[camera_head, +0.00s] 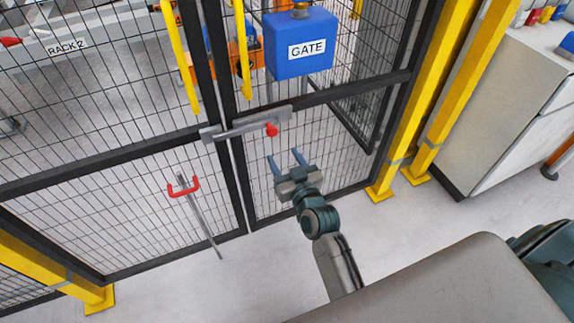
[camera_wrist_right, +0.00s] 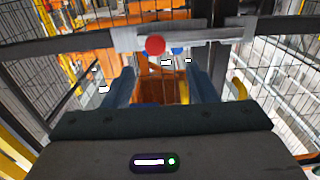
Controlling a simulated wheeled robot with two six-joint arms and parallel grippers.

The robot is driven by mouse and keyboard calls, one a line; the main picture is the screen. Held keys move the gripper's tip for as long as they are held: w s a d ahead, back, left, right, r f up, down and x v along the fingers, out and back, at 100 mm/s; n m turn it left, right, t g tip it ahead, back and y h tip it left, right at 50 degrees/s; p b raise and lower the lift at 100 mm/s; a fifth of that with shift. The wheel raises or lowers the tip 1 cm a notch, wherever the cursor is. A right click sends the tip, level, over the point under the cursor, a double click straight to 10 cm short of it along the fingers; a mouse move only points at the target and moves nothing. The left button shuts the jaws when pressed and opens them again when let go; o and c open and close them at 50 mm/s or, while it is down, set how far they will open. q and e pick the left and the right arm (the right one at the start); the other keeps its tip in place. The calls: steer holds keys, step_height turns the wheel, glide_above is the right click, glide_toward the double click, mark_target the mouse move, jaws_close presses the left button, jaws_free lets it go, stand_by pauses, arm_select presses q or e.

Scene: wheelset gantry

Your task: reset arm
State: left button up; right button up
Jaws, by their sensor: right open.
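My right gripper (camera_head: 287,163) is open and empty in front of the wire-mesh gate, just below the latch. In the right wrist view its two blue fingers (camera_wrist_right: 164,90) stand apart with nothing between them. The grey latch bar (camera_head: 246,124) lies across the two gate leaves, with a red knob (camera_head: 271,130) near its right end. The knob also shows in the right wrist view (camera_wrist_right: 155,46), above the fingers and apart from them. My left gripper is not in view.
A red handle (camera_head: 183,187) and a slanting grey rod (camera_head: 205,225) are on the left leaf. Yellow posts (camera_head: 425,120) and a white cabinet (camera_head: 510,120) stand at right. Floor before the gate is clear.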

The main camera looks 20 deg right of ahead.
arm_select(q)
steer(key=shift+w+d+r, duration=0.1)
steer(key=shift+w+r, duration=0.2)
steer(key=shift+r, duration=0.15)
arm_select(e)
steer(key=shift+s, duration=0.65)
